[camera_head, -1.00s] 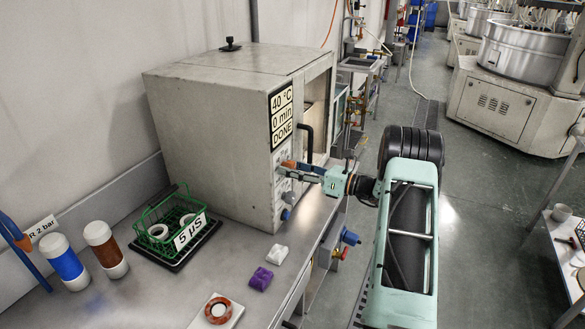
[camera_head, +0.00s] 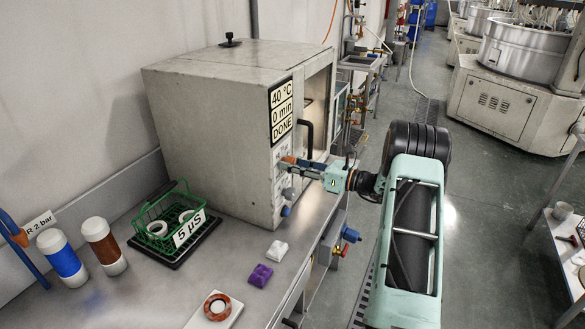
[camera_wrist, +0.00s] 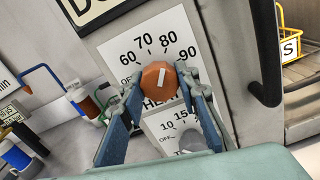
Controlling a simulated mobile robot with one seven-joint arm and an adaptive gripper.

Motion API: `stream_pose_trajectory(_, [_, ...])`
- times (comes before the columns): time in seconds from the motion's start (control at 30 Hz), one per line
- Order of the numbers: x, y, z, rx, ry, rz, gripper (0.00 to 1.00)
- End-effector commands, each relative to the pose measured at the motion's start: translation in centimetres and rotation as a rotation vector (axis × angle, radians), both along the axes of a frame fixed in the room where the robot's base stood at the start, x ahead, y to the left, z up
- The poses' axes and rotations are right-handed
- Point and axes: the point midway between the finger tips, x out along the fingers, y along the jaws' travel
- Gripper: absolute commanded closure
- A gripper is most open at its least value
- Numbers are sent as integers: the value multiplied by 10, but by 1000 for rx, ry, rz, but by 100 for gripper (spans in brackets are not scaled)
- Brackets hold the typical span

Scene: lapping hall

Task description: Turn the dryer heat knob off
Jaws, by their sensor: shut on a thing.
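The dryer (camera_head: 205,120) is a beige box on the bench, with a display reading 40 °C, 0 min, DONE. Its heat knob (camera_wrist: 158,80) is orange-brown with a white pointer mark, on a white dial plate marked 60, 70, 80, 90. My gripper (camera_wrist: 163,98) is shut on the heat knob, a blue finger on each side. In the head view my gripper (camera_head: 290,165) reaches the dryer's front panel from the right.
Below the heat knob is a grey timer knob (camera_wrist: 190,138) with its own dial, close under my fingers. A black door handle (camera_wrist: 265,60) is to the right. A green basket (camera_head: 165,220), a purple piece (camera_head: 261,276) and a white piece (camera_head: 277,249) lie on the bench.

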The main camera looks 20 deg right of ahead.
Motion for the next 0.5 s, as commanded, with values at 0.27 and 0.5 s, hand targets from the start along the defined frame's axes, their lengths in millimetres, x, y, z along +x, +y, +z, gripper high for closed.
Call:
stream_pose_trajectory(0.27, [0,-1,-6,-155,-156,-1,95])
stream_pose_trajectory(0.5, [0,-2,-7,-319,-317,-2,95])
